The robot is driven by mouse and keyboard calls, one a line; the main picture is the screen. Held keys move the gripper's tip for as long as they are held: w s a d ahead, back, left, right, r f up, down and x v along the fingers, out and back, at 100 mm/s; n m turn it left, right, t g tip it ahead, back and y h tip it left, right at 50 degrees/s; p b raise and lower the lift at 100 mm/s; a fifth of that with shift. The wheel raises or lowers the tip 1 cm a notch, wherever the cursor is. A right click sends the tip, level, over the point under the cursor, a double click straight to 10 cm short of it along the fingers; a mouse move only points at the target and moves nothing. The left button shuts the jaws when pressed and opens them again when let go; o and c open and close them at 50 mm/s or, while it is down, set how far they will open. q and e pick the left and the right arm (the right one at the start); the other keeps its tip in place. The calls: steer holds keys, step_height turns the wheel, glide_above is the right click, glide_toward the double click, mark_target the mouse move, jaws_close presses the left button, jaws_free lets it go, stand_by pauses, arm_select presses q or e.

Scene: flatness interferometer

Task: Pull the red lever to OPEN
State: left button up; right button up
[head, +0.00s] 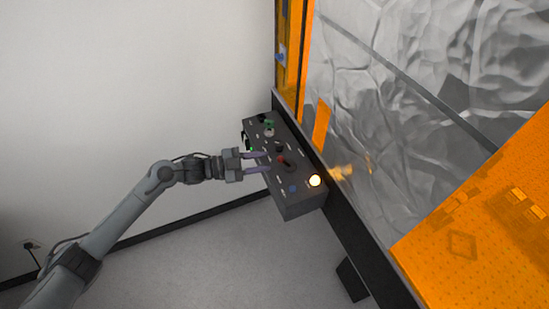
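A dark control box (300,205) with several buttons and knobs is mounted along the dark edge of the machine. My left gripper (266,162) reaches in from the left over the panel. My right gripper is not in the view.
A lit yellow-white button (315,181) and a blue button (293,188) are on the box's near part. A green knob (269,125) is at its far end. Orange panels (480,220) and a grey crinkled surface stand to the right. The floor at left is clear.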

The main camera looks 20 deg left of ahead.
arm_select(q)
steer(key=shift+v, duration=1.45)
